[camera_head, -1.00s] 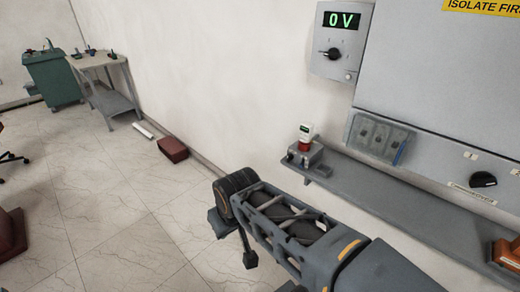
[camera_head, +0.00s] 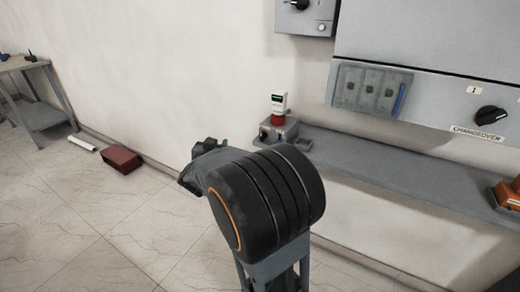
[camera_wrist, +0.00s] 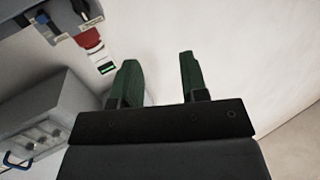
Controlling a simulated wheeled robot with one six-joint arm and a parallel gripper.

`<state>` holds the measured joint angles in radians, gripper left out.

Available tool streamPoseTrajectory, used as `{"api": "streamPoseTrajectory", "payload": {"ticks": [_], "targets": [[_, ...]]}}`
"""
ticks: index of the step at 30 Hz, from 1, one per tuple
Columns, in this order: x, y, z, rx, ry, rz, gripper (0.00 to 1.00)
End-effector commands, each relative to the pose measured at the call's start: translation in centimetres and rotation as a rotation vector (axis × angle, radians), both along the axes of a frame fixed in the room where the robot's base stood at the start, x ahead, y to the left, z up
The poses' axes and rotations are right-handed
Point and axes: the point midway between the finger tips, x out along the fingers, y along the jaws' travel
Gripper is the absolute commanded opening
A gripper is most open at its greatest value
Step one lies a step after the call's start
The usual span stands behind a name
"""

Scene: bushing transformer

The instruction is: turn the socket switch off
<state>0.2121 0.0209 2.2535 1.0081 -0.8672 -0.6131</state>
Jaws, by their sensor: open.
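The socket box (camera_head: 279,131) is a small grey block at the left end of the wall shelf. A red plug (camera_head: 278,120) with a white unit (camera_head: 278,103) stands on it. In the wrist view the red plug (camera_wrist: 90,38) and its white unit with a green display (camera_wrist: 106,67) are at upper left. A dark lever-like part (camera_wrist: 81,9) shows beside the plug; its setting is unclear. My gripper (camera_wrist: 158,62) is open and empty, its green fingers apart, with the plug left of and beyond them. It touches nothing visible. In the head view my arm hides most of the gripper.
The shelf (camera_head: 400,172) runs right along the wall, below a grey cabinet (camera_head: 425,40) with a covered panel (camera_head: 370,90) and a black changeover knob (camera_head: 490,115). An orange object (camera_head: 508,193) is at the right. A dark red box (camera_head: 121,159) lies on the floor. Open floor lies left.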

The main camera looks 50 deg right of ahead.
Motion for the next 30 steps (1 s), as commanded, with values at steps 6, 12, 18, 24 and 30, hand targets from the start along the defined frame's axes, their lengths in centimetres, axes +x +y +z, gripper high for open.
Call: {"api": "streamPoseTrajectory", "payload": {"ticks": [6,12,18,24,30], "targets": [[-3.3,-4.3,-3.5,-0.105,0.023,-0.310,0.40],[-4.4,-6.2,-4.1,-0.139,0.038,-0.406,0.40],[-3.7,-9.6,-4.1,-0.139,0.039,-0.413,0.40],[-2.7,-13.3,-4.1,-0.139,0.038,-0.410,0.40],[-2.0,-16.3,-4.0,-0.138,0.036,-0.408,0.40]]}}
